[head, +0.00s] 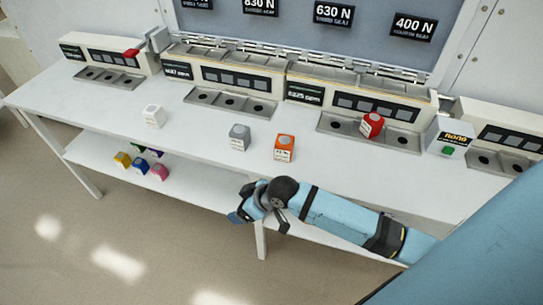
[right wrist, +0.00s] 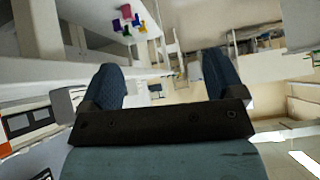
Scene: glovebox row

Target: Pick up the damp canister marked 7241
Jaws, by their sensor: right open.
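Several small canisters with labels are in the head view, but I cannot read 7241 or tell dampness on any. A white one (head: 153,117), a grey one (head: 239,137) and an orange one (head: 284,148) stand apart on the bench top. A red one (head: 372,125) sits tilted at the tray of a bench unit. My right gripper (head: 240,214) is at the bench's front edge, below the grey and orange canisters in the picture. In the right wrist view its fingers (right wrist: 165,82) are apart with nothing between them. My left gripper is not in view.
The white bench (head: 75,101) carries units with dark round wells along its back. The lower shelf (head: 95,152) holds several coloured canisters, including yellow (head: 122,160), blue (head: 140,165) and pink (head: 159,172). A box with a green button (head: 447,138) stands at right. The left bench top is mostly clear.

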